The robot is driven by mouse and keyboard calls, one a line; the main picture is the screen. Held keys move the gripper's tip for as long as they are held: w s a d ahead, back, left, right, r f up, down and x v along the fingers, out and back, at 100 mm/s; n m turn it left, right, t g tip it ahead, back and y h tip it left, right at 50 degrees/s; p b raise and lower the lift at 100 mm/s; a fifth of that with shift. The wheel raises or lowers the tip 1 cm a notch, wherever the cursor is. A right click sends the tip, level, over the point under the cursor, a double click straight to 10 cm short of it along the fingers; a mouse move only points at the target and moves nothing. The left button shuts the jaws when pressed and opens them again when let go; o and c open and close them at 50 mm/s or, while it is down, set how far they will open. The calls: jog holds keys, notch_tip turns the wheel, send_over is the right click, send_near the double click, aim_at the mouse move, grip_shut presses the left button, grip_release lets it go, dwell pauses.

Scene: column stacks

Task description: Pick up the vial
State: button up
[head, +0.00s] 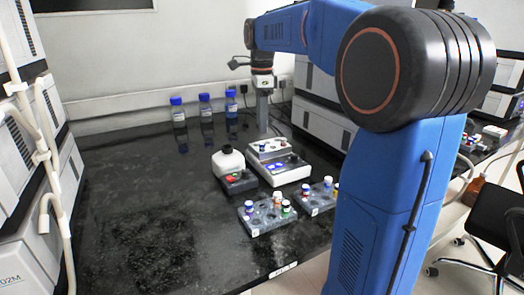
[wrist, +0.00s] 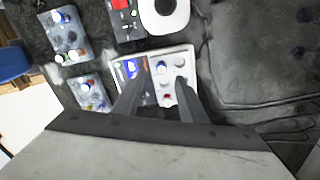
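My gripper (wrist: 161,80) is open and empty in the wrist view, its two dark fingers spread above a white device (wrist: 187,53). A small vial with a blue and white top (wrist: 161,68) sits on that device, seen between the fingers and apart from them. In the head view the device (head: 294,177) stands on the black bench, with the blue-capped vial (head: 263,147) at its back left. Other capped vials stand in the rack (head: 262,229). The task does not say which vial.
A second rack (head: 315,208) holds vials to the right. Blue-capped bottles (head: 205,106) stand along the back wall. The bench's left part is clear.

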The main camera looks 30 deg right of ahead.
aim_at(262, 143)
jog(key=shift+w+d+f, duration=0.1)
jog(key=shift+f, duration=1.65)
jog(key=shift+w+d+f, duration=0.1)
jog(key=shift+f, duration=1.65)
grip_shut()
